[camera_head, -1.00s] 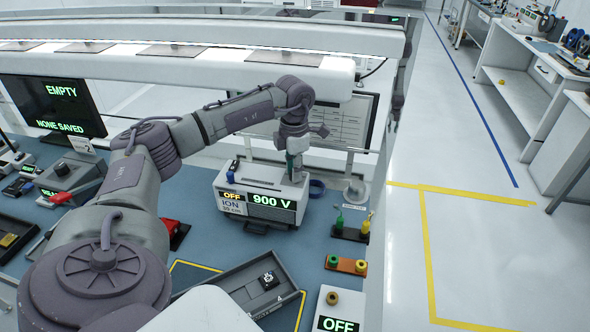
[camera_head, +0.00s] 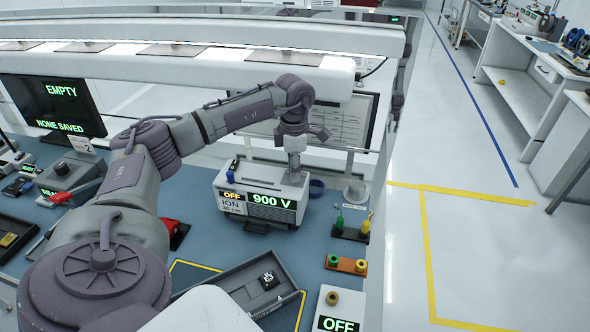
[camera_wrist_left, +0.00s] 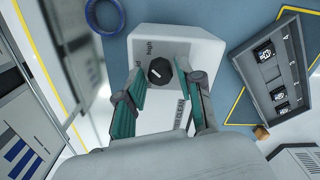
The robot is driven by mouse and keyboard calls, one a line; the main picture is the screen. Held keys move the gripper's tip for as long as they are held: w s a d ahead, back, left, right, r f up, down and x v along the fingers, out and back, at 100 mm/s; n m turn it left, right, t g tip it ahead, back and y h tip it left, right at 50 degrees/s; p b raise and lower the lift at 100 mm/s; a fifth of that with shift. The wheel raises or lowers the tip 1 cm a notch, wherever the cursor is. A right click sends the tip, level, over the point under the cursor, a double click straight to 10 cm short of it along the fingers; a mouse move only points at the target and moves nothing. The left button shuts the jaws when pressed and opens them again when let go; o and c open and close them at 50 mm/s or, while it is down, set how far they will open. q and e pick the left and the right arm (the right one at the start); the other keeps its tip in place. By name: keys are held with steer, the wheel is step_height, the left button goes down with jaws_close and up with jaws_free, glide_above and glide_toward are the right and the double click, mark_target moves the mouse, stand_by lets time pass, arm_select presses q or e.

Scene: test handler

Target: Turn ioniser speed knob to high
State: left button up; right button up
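The ioniser (camera_head: 258,200) is a white box on the blue bench mat, its front display reading OFF and 900 V. In the left wrist view its top (camera_wrist_left: 178,42) carries a round black knob (camera_wrist_left: 160,72) with a white pointer mark. The word "high" is printed beside the knob; another label is partly hidden by a finger. My left gripper (camera_head: 293,175) points down over the ioniser's right end. In the left wrist view my left gripper (camera_wrist_left: 160,70) is open, its green-padded fingertips on either side of the knob with visible gaps. My right gripper is not in view.
A blue ring (camera_head: 316,188) and a stand (camera_head: 355,192) are right of the ioniser. A grey tray (camera_head: 222,288) lies in front. Green and yellow pegs (camera_head: 352,228) stand front right. A monitor (camera_head: 55,105) is at left. A white rail (camera_head: 180,70) runs behind.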

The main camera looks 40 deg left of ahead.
arm_select(q)
steer(key=shift+r+p, duration=1.6)
steer(key=shift+r, duration=0.85)
